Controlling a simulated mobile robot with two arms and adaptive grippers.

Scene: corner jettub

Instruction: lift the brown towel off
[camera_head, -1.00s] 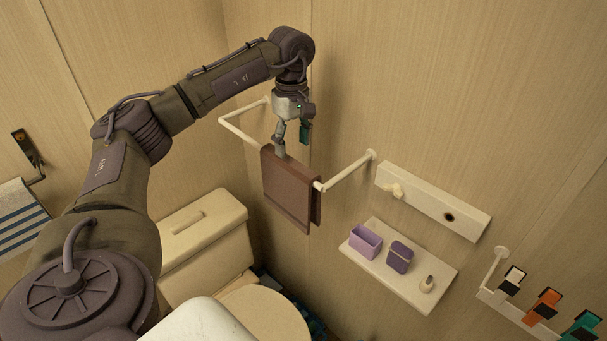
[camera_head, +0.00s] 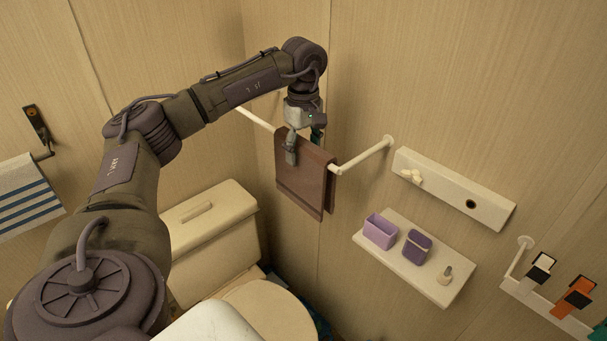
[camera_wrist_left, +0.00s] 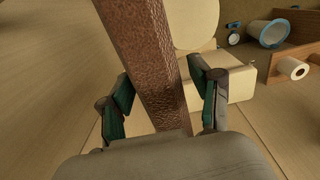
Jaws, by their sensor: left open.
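The brown towel (camera_head: 304,178) hangs folded over a white wall-mounted rail (camera_head: 362,158) in the head view. My left gripper (camera_head: 303,150) is at the towel's top edge, pointing down, with one finger in front of the towel and the other mostly hidden behind it. In the left wrist view the brown towel (camera_wrist_left: 148,55) runs between the two fingers of my open left gripper (camera_wrist_left: 160,100), with gaps visible on both sides. My right gripper is not in view.
A toilet (camera_head: 210,235) stands below and left of the towel. A wall shelf (camera_head: 400,262) on the right holds a lilac box (camera_head: 380,232), a purple container (camera_head: 417,247) and a small bottle. A striped towel (camera_head: 25,200) hangs at far left.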

